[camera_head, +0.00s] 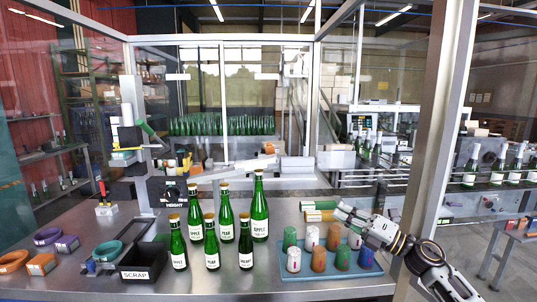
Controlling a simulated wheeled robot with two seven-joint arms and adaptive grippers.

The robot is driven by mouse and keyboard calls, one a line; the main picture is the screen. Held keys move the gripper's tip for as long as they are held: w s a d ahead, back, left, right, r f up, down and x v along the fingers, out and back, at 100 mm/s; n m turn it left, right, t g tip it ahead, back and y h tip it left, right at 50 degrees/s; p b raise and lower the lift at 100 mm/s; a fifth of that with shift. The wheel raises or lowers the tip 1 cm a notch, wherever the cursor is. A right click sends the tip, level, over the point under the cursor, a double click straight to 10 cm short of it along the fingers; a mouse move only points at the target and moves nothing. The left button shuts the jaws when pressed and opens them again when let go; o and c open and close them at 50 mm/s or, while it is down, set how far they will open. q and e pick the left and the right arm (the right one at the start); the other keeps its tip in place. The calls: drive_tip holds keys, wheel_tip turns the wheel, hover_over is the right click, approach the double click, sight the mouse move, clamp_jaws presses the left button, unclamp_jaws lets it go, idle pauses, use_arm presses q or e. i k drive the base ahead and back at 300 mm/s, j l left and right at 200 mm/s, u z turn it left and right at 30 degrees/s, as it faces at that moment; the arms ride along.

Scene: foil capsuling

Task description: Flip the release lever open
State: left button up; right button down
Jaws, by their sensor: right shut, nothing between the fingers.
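The capsuling machine stands at the left back of the steel table, with a black unit marked HEIGHT (173,191) low on it. I cannot tell for sure which part is the release lever. A small upright red handle (102,187) on a pale base stands left of the machine. My right gripper (340,212) is shut and empty, above the back of the blue tray at the right, far from the machine. My left gripper is not in view.
Several green bottles (227,217) stand mid-table. A black SCRAP bin (143,275) and coloured rings (68,244) lie at the left. A frame post (433,150) rises near my right arm.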

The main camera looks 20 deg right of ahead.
sight(270, 149)
drive_tip(key=i, duration=1.2)
